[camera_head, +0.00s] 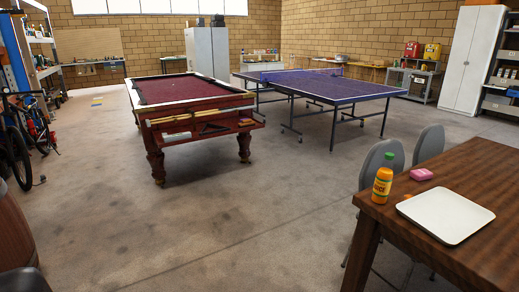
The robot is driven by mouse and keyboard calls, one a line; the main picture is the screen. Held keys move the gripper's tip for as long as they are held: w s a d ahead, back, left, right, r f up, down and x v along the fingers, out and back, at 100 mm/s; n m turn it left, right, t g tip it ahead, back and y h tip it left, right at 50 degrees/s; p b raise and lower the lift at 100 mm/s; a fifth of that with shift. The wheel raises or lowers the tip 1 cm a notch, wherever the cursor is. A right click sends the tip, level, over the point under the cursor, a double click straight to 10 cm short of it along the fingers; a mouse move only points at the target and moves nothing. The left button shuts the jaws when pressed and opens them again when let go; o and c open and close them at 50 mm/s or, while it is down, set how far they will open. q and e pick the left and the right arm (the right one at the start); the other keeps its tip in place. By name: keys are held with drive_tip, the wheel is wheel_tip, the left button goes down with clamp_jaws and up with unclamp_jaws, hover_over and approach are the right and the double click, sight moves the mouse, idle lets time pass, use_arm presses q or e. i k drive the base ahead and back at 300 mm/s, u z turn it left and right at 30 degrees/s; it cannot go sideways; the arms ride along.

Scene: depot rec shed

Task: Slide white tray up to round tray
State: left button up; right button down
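The white tray (445,216) is square with rounded corners and lies flat on the brown wooden table (490,178) at the lower right. It looks empty. I see no round tray in this view. Neither of my grippers shows in the picture.
On the same table stand an orange juice bottle with a green cap (382,184) and a pink block (421,174), left of and behind the tray. Grey chairs (428,145) stand behind the table. A pool table (190,105) and a ping-pong table (325,86) stand farther off. Open floor lies between.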

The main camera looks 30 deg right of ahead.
sight(450, 218)
drive_tip(key=z, duration=0.2)
drive_tip(key=i, duration=2.05)
drive_tip(key=z, duration=1)
drive_tip(key=i, duration=1.5)
drive_tip(key=z, duration=1.3)
